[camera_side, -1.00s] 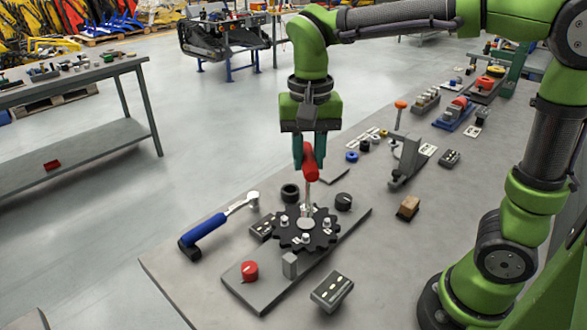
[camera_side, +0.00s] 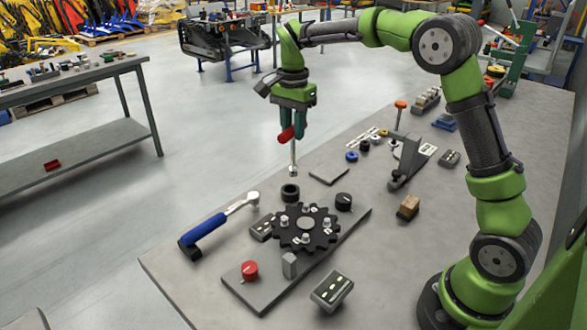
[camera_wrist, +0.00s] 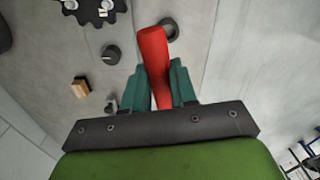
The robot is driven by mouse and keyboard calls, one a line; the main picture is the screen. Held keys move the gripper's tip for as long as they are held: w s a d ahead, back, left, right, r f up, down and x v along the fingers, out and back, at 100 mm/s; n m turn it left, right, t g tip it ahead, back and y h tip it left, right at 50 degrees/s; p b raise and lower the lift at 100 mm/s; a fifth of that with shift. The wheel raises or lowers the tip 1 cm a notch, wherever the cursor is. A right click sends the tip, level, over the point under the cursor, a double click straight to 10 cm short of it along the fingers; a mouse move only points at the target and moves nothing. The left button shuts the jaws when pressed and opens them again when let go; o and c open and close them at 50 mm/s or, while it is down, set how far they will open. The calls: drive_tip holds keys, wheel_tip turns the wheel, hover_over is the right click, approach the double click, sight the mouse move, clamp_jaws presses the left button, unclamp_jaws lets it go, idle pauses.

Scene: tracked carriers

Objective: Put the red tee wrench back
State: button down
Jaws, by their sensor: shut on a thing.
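My gripper (camera_side: 293,130) is shut on the red handle of the tee wrench (camera_side: 286,134). The wrench's bright shaft hangs nearly straight down, with its lower end in the air near the table's far left edge. In the wrist view, the red handle (camera_wrist: 153,52) sticks out between the teal fingers of my gripper (camera_wrist: 159,78). The black toothed wheel (camera_side: 305,227), with several bright nuts on it, lies on the grey base plate, below and apart from the wrench.
A black ring (camera_side: 290,193) and a black knob (camera_side: 344,202) stand by the wheel. A blue-handled wrench (camera_side: 215,225) lies left. A grey bracket (camera_side: 405,162), an orange-topped tool (camera_side: 400,104) and a wooden block (camera_side: 408,207) are to the right.

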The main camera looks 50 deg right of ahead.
sight(293, 152)
drive_tip(key=shift+w+d+r+m, duration=0.1)
drive_tip(key=shift+w+d+m, duration=0.4)
drive_tip(key=shift+w, duration=0.2)
wheel_tip(293, 152, down, 9)
drive_tip(key=shift+w+m, duration=0.2)
drive_tip(key=shift+m, duration=0.2)
drive_tip(key=shift+f, duration=0.2)
drive_tip(key=c, duration=0.9)
unclamp_jaws()
